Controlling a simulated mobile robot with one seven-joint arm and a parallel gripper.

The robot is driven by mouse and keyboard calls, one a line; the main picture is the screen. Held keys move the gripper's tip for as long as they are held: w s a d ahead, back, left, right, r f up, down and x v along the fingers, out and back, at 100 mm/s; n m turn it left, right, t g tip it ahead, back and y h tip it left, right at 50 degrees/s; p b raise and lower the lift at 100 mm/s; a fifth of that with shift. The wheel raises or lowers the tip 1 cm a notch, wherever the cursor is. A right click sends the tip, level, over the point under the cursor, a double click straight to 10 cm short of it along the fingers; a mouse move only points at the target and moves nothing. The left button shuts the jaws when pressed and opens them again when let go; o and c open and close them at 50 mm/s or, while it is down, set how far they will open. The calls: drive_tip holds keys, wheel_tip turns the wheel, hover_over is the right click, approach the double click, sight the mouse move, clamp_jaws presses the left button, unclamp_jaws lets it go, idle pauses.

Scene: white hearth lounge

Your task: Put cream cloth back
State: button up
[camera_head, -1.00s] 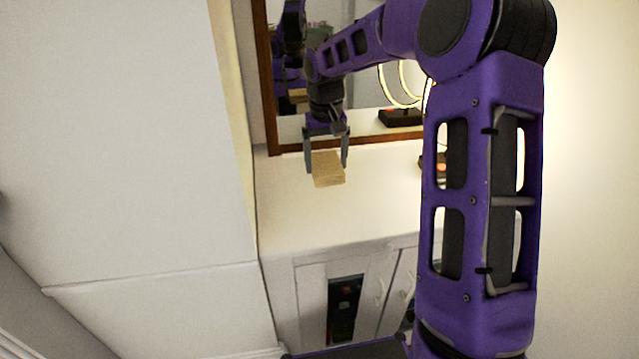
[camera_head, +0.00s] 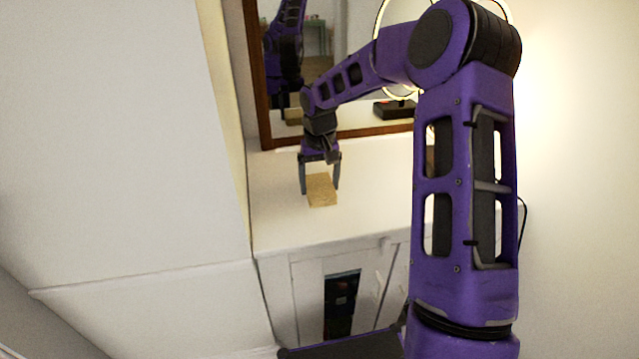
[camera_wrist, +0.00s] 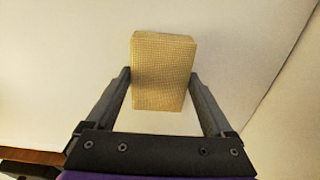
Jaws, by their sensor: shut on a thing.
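The cream cloth (camera_head: 322,190) is a tan, woven-looking block. My gripper (camera_head: 320,187) is shut on it, with one finger on each side. In the wrist view the cloth (camera_wrist: 163,72) stands out past the fingertips of my gripper (camera_wrist: 160,85), over a plain pale surface. In the head view it is over the white cabinet top (camera_head: 285,215), towards its left part. I cannot tell whether it touches the top or hangs just above it.
A wood-framed mirror (camera_head: 262,90) stands at the back of the cabinet and reflects my arm. A tall white panel (camera_head: 120,130) rises on the left. A dark box-shaped base (camera_head: 393,108) shows by the mirror. The cabinet top around the cloth looks clear.

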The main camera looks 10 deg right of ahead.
sight(319, 185)
drive_tip(key=o, duration=0.9)
wheel_tip(319, 185, up, 12)
drive_tip(key=shift+r+p, duration=0.1)
drive_tip(key=shift+p, duration=0.75)
